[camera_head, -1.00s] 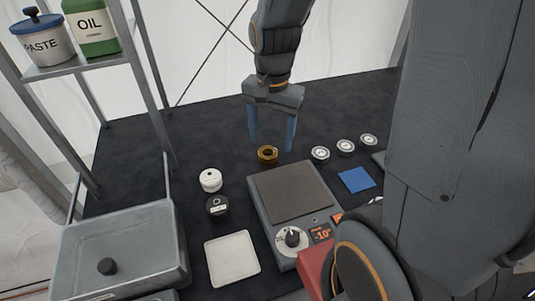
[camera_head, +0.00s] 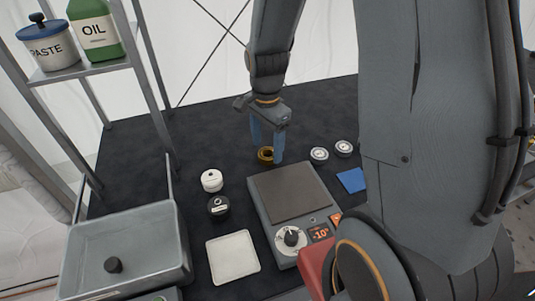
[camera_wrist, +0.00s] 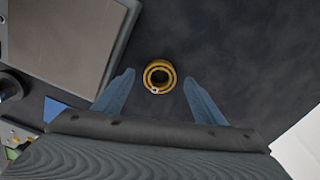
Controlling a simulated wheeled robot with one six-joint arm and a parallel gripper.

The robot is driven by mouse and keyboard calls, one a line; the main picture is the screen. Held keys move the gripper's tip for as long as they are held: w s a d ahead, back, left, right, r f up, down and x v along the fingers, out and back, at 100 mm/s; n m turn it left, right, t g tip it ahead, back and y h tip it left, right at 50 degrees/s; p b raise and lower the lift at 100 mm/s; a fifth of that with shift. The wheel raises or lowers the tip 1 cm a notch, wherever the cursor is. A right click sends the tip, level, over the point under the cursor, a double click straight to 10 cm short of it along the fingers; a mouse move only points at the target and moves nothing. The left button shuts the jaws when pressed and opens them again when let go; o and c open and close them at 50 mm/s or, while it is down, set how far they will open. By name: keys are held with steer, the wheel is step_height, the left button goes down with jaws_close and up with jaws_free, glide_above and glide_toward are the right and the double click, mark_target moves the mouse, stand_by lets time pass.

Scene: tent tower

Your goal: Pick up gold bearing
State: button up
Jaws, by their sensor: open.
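The gold bearing (camera_head: 265,155) is a small gold ring lying on the dark table, just beyond the flat grey plate device. It also shows in the wrist view (camera_wrist: 160,76), upper middle, with a dark hole at its centre. My gripper (camera_head: 266,150) points down over it with blue fingers, one partly in front of the bearing in the head view. In the wrist view my gripper (camera_wrist: 158,78) is open, one finger to each side of the bearing with gaps on both sides. Nothing is held. The bearing's height relative to the fingertips is hard to tell.
The grey plate device (camera_head: 290,194) with a dial stands close in front of the bearing. A grey tray (camera_head: 130,245) and white dish (camera_head: 232,257) are nearer.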

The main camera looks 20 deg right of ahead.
steer(key=shift+f, duration=1.15)
steer(key=c, duration=1.3)
steer(key=shift+o, duration=0.2)
steer(key=shift+r, duration=0.1)
